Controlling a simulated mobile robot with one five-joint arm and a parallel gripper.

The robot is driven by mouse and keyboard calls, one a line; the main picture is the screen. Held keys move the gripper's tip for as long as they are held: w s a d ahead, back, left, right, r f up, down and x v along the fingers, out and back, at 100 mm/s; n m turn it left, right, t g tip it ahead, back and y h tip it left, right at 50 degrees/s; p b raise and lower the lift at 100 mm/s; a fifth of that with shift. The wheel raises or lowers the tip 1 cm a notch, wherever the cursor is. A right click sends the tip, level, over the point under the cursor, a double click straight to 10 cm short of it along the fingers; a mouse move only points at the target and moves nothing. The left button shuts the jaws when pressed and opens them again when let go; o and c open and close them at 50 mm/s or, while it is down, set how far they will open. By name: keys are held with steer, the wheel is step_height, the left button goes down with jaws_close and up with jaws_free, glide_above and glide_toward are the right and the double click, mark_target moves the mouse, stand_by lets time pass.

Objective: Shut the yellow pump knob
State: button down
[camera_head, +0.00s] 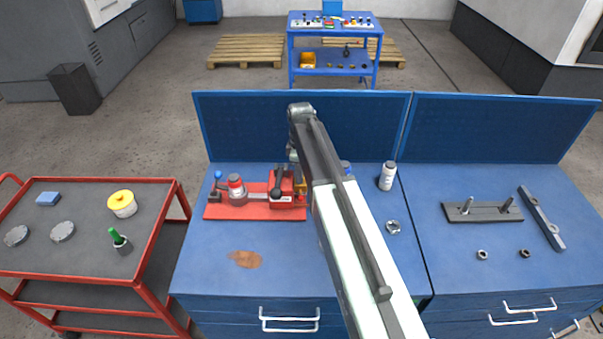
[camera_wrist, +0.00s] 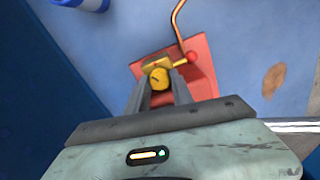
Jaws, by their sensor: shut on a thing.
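The yellow pump knob (camera_wrist: 158,79) is a round yellow cap with a dark mark across its face. It sits between the two fingers of my gripper (camera_wrist: 160,88), which are shut on it, in the wrist view. A yellow body (camera_wrist: 150,64) shows just behind the knob, with a small red ball (camera_wrist: 193,57) to its right. In the head view my arm hides the knob and my fingertips; only a sliver of yellow (camera_head: 301,186) shows beside the arm. The pump unit stands on a red base plate (camera_head: 225,211) on the blue bench.
The bench's front is clear except a brown stain (camera_head: 246,259).

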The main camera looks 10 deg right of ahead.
steer(key=m, duration=0.2)
steer(key=shift+m, duration=0.3)
steer(key=c, duration=1.1)
jaws_free()
step_height(320, 180, up, 8)
steer(key=p, duration=0.8)
steer(key=shift+d, duration=0.1)
